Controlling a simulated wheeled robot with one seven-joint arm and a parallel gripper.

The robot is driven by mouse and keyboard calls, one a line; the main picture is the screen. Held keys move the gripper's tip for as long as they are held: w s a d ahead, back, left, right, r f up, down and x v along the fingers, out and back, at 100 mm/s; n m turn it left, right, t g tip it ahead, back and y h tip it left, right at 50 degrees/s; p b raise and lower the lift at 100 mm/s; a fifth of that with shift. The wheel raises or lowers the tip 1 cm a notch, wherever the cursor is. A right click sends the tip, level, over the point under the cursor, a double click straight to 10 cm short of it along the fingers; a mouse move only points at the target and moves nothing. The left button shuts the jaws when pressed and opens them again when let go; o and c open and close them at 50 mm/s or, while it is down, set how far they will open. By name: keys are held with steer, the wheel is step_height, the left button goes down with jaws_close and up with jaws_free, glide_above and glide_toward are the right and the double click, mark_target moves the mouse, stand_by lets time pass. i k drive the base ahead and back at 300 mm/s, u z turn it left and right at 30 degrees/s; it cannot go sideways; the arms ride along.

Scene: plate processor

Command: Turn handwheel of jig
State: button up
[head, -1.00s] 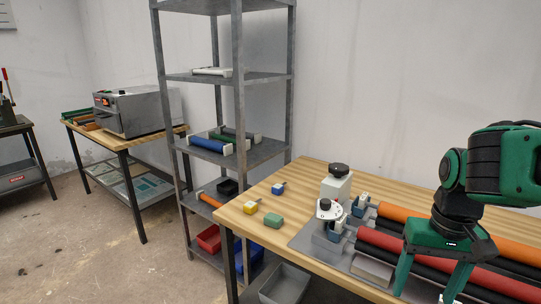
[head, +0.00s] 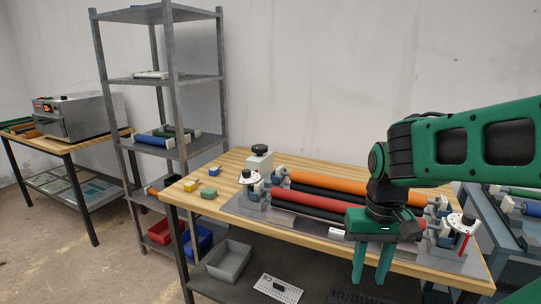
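The jig is a grey base plate (head: 235,206) on the wooden table, carrying orange, red and black rollers (head: 310,200) side by side. A white round handwheel with dark marks (head: 249,177) sits on top of the jig's left end. A similar white handwheel (head: 461,222) with a red part below it stands at the right end. A black knob (head: 260,149) tops a white block at the back left. My green gripper (head: 368,279) points down in front of the rollers, between the two handwheels and apart from both. Its fingers are spread with nothing visible between them.
A grey metal shelf (head: 174,80) stands behind left. A grey bin (head: 229,261) and a perforated plate (head: 277,288) are below the table. A blue-grey bench (head: 500,220) stands at the right.

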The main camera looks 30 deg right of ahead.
mark_target(259, 150)
steer(key=k, duration=0.35)
steer(key=u, duration=0.7)
steer(key=i, duration=1.6)
steer(key=z, duration=0.7)
